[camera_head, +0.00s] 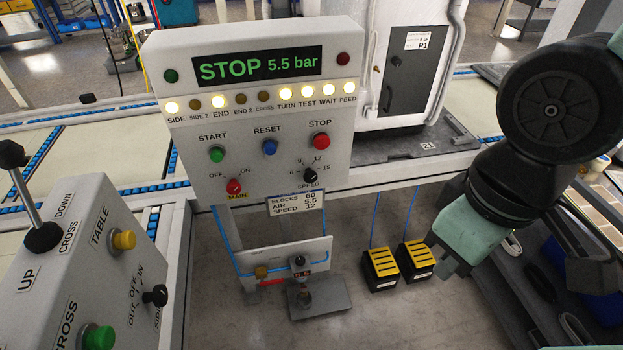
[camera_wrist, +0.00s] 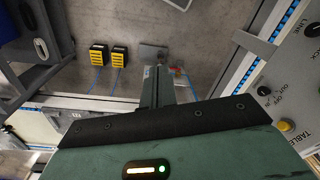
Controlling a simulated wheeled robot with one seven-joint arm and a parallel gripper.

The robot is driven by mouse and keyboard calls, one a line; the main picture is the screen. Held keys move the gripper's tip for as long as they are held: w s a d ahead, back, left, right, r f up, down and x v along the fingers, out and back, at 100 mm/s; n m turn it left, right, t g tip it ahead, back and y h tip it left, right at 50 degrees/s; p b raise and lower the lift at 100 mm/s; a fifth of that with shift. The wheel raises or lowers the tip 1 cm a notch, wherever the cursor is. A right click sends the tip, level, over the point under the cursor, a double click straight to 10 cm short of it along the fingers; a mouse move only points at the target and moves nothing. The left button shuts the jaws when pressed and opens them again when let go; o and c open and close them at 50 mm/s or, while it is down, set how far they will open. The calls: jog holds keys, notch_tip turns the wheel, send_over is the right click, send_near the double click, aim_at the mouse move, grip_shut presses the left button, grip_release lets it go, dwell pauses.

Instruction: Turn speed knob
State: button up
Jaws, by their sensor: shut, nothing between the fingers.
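The speed knob (camera_head: 310,175) is a small black dial at the lower right of the grey control panel (camera_head: 180,110), with scale marks around it, 12 and 15 among them. I cannot tell exactly where its pointer stands. A plate below (camera_head: 296,203) reads blocks 60, air 5.5, speed 12. My gripper (camera_head: 440,262) is right of and below the knob, in front of the floor, apart from the panel. In the wrist view my gripper (camera_wrist: 156,85) is shut and empty, pointing toward the floor area. The knob does not show in that view.
The display (camera_head: 258,65) reads STOP 5.5 bar. Near the knob are a red stop button (camera_head: 320,141), a blue reset button (camera_head: 269,147) and a red main switch (camera_head: 234,187). A lever box (camera_head: 85,270) stands left. Yellow-black pedals (camera_head: 382,265) lie below.

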jog(key=o, duration=0.5)
jog(key=shift+f, duration=0.15)
jog(key=o, duration=0.7)
jog(key=shift+m+t+y, duration=0.3)
jog(key=shift+m+y, duration=0.2)
jog(key=shift+m, duration=0.4)
jog(key=w+a+f+b, duration=0.1)
jog(key=w+a+f, duration=0.1)
jog(key=f, duration=0.1)
jog(key=shift+a+b, duration=0.35)
jog(key=shift+b, duration=0.05)
jog(key=w+a+f+m+t+y+b, duration=0.2)
jog(key=w+a+f+m+b, duration=0.1)
jog(key=w+a+f, duration=0.15)
jog(key=m+t+y+b, duration=0.1)
jog(key=m+t+b, duration=1.25)
jog(key=m, duration=1.35)
send_near(311, 179)
jog(key=shift+t, duration=0.65)
jog(key=p+x, duration=0.1)
jog(key=x, duration=0.1)
jog(key=p+x, duration=0.1)
jog(key=x, duration=0.2)
jog(key=f+p+x, duration=0.1)
jog(key=x, duration=0.2)
jog(key=shift+w+a+f+p, duration=0.1)
jog(key=shift+p, duration=0.25)
